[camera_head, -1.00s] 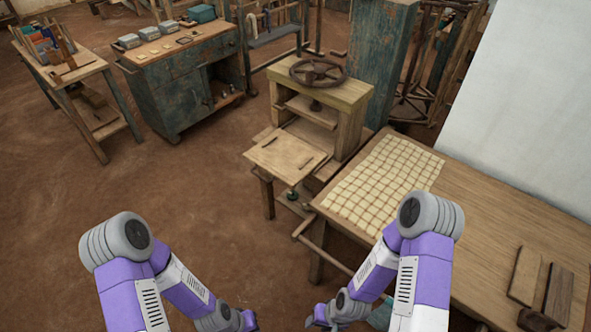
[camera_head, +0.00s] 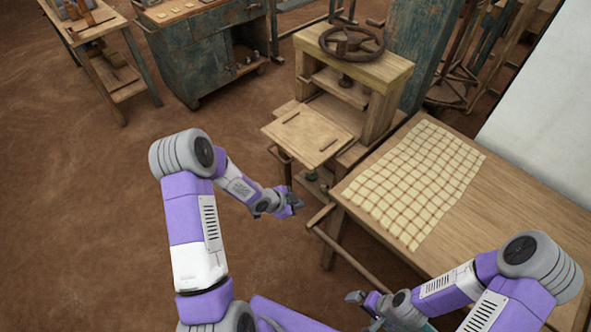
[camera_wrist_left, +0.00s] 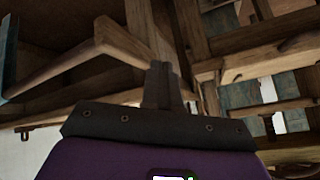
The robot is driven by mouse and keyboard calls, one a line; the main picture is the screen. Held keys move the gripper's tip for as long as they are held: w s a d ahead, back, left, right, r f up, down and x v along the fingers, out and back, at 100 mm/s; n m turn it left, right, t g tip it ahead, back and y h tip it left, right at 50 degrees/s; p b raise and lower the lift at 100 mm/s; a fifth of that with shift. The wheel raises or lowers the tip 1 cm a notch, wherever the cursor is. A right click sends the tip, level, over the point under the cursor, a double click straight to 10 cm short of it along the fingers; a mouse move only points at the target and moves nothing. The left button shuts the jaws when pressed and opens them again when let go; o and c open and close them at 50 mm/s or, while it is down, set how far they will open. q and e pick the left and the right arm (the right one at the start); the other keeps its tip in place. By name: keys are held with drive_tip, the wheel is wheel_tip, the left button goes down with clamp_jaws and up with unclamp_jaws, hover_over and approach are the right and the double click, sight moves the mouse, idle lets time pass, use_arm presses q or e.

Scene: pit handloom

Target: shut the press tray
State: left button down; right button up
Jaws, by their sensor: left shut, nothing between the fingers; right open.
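The press tray (camera_head: 308,136) is a pale wooden board with two small dark bars on top. It sticks out from the front of the wooden screw press (camera_head: 352,75), towards me. My left gripper (camera_head: 297,203) is shut and empty, just in front of and apart from the tray's near edge in the head view. In the left wrist view its closed fingers (camera_wrist_left: 161,82) point at wooden beams; I cannot tell which belongs to the tray. My right gripper (camera_head: 355,298) is open and empty, low by the table's near side.
A wooden table (camera_head: 515,205) with a checked cloth (camera_head: 418,183) stands right of the press, a wooden rail (camera_head: 365,262) along its near side. A worn green cabinet (camera_head: 190,60) stands behind left. The earth floor (camera_head: 90,220) at left is clear.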

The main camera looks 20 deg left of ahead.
use_arm(q)
drive_tip(key=w+a+r+m+t+y+b, duration=0.1)
drive_tip(key=w+a+r+m, duration=0.15)
drive_tip(key=a+m, duration=0.3)
drive_tip(key=w+a+r+m+t+b, duration=0.1)
drive_tip(key=w+a+r+m, duration=0.15)
drive_tip(key=a+m, duration=0.35)
drive_tip(key=w+a+r+b+x, duration=0.1)
drive_tip(key=w+x, duration=0.1)
drive_tip(key=x, duration=1.1)
drive_tip(key=shift+w+n, duration=0.25)
drive_tip(key=shift+n, duration=0.2)
drive_tip(key=shift+d, duration=0.1)
